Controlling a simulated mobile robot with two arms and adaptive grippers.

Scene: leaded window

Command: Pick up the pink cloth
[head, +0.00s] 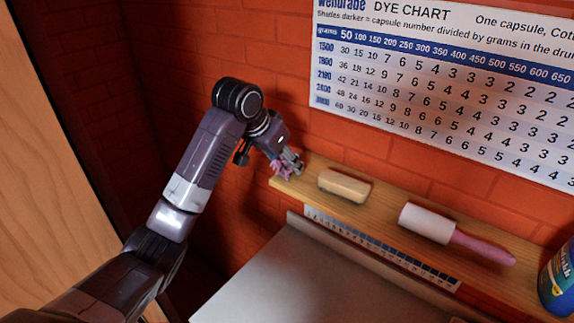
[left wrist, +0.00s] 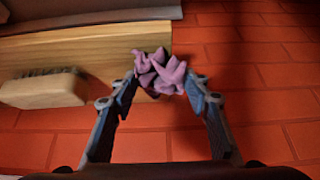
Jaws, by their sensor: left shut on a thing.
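The pink cloth (head: 281,168) is a small crumpled bunch at the left end of the wooden shelf. It also shows in the left wrist view (left wrist: 160,74), pinched between both fingertips. My left gripper (head: 290,163) is shut on it; in the left wrist view the gripper (left wrist: 163,82) has one finger on each side of the cloth. The cloth is at the shelf's end; I cannot tell whether it touches the wood. My right gripper is not in view.
A dye chart (head: 450,90) hangs on the red brick wall above. A pale surface (head: 290,281) lies below the shelf.

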